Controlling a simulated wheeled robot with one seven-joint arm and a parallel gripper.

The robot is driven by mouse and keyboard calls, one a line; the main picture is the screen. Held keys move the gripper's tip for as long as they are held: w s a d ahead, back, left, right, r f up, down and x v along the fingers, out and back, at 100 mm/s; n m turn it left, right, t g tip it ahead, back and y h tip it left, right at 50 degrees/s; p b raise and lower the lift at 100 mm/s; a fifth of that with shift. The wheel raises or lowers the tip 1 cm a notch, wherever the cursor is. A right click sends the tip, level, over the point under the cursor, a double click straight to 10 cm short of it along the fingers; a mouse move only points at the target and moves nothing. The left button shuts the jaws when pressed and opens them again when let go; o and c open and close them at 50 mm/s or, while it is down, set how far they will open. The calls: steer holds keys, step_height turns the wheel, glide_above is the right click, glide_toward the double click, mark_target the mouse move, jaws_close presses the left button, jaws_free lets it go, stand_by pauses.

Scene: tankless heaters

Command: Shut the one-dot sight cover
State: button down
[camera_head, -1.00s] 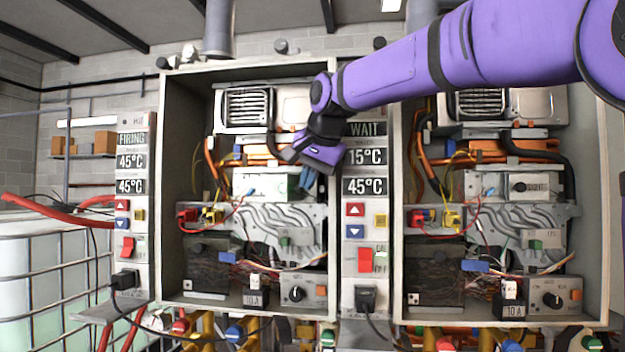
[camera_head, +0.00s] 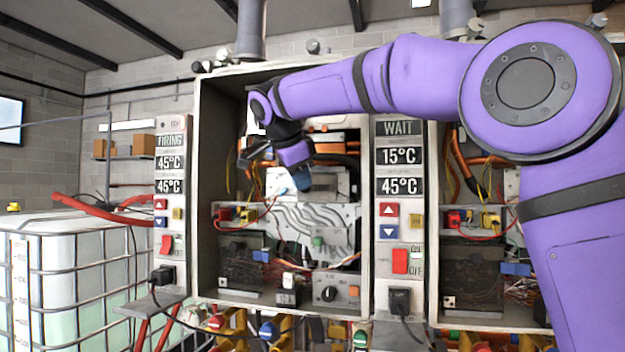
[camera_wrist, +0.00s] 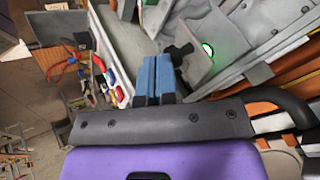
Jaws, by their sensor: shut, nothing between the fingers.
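My gripper (camera_head: 302,180) is inside the open left heater cabinet (camera_head: 205,170), in front of a pale sight panel (camera_head: 332,184). Its blue fingers are together and empty; they also show in the wrist view (camera_wrist: 155,78). In the wrist view, a green-lit round sight hole (camera_wrist: 208,50) is uncovered in a grey plate, right of the fingertips. A dark knob-like piece (camera_wrist: 180,52), apparently the sight cover's, sits between the fingers and the hole. I cannot tell whether the fingers touch it. No dot marking is readable. In the head view my gripper hides much of this area.
Wires and a grey pipe plate (camera_head: 310,225) lie below my gripper. A control strip (camera_head: 398,210) stands right of the left cabinet, and a second open heater cabinet (camera_head: 433,200) lies beyond it, partly behind my arm. A caged tank (camera_head: 75,270) stands at left.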

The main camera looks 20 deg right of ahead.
steer(key=shift+m+g+h, duration=0.3)
steer(key=shift+m, duration=0.3)
steer(key=shift+w+a, duration=0.2)
steer(key=shift+w, duration=0.7)
steer(key=shift+w+a, duration=0.25)
steer(key=shift+w, duration=0.65)
steer(key=shift+w+a, duration=0.2)
steer(key=shift+w, duration=0.7)
